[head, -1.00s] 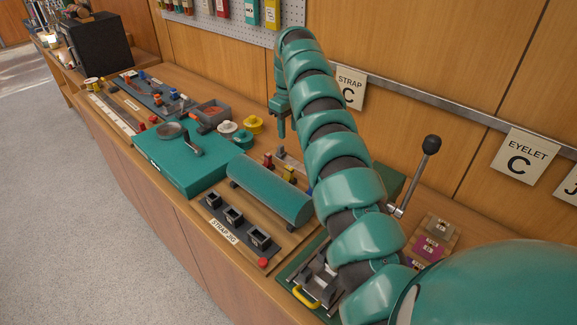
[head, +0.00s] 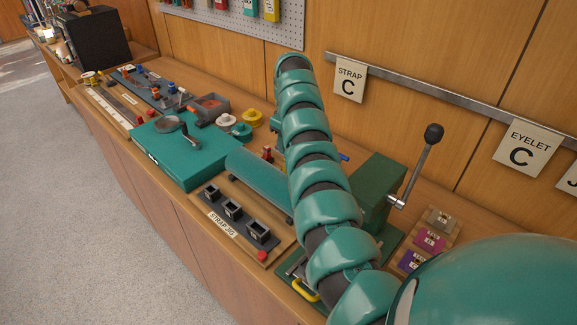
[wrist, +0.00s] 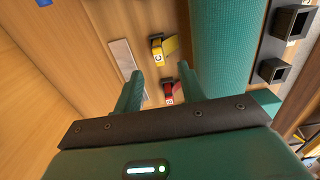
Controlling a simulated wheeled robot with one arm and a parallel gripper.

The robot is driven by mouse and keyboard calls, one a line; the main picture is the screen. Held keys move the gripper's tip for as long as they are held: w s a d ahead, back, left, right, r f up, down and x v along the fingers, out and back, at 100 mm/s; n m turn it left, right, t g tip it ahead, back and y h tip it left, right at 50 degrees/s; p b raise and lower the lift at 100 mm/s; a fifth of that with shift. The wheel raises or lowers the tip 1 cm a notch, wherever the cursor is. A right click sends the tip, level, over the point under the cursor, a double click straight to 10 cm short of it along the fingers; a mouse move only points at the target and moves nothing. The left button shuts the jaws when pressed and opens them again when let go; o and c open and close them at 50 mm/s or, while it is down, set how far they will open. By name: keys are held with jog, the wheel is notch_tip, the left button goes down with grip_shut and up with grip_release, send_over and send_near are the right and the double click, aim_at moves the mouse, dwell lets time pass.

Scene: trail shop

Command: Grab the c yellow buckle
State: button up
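The yellow buckle (wrist: 157,50), marked with a C, lies on the wooden board in the wrist view, just beyond my fingertips. My gripper (wrist: 159,72) is open and empty, its two green fingers apart and pointing toward the buckle. A red buckle (wrist: 168,92) lies nearer, seen between the fingers. In the head view a red buckle (head: 267,153) shows just left of my arm. I cannot make out the yellow buckle there, and my arm hides most of my gripper.
A green roller (wrist: 228,50) lies close right of my fingers in the wrist view. A grey strip (wrist: 125,58) lies left of the yellow buckle. In the head view, black sockets (head: 232,210) stand in front of the roller, and a lever press (head: 375,185) stands right of my arm.

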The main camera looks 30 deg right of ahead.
jog(key=shift+f+p, duration=0.55)
jog(key=shift+f, duration=1.2)
jog(key=shift+w+d+f+p, duration=0.1)
jog(key=shift+w+f+p, duration=0.1)
jog(key=shift+f+p, duration=0.9)
jog(key=shift+f, duration=1.5)
grip_shut()
